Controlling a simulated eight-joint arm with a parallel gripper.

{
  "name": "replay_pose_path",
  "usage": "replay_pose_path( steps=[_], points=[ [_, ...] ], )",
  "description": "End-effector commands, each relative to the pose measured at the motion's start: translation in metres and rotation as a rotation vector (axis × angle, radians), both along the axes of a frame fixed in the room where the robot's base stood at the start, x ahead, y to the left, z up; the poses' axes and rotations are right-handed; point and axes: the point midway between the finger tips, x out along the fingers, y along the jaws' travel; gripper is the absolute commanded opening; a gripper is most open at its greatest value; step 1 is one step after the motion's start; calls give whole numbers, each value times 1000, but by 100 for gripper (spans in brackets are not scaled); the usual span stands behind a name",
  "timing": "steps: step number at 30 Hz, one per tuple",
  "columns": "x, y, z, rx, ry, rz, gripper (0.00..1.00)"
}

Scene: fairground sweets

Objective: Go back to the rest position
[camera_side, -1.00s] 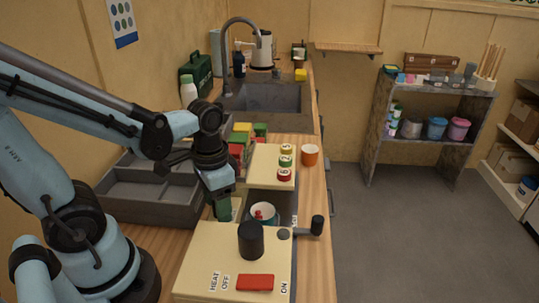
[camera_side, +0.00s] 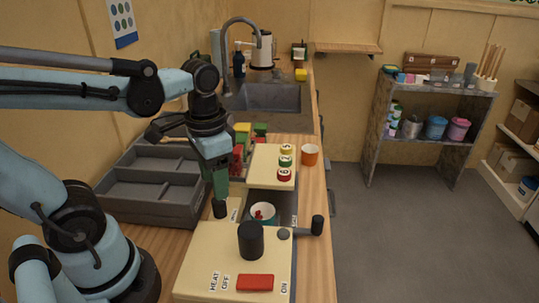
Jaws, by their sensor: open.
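My gripper (camera_side: 220,190) points down with green fingers, above the left side of the cream machine (camera_side: 205,258). From this side I cannot see the gap between its fingers, and nothing shows held in it. A black knob (camera_side: 219,208) stands just below the fingertips. A teal and white cup (camera_side: 263,215) with red bits inside sits in the machine's grey recess, to the right of and below my gripper.
The machine carries a black cylinder (camera_side: 251,240), a red switch (camera_side: 255,282) and a lever (camera_side: 317,224). A grey divided tray (camera_side: 150,190) lies left. An orange cup (camera_side: 309,155) stands on the counter's right edge. The sink (camera_side: 270,97) is behind.

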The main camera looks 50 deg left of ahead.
Motion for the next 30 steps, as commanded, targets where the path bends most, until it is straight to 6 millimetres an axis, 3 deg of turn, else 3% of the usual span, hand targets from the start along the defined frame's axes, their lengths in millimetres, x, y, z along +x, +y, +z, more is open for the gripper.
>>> replay_pose_path(
  steps=[15,30],
  points=[
    [-1,0,54,0,1,0,57],
    [0,0,-4,0,0,0,57]
  ],
)
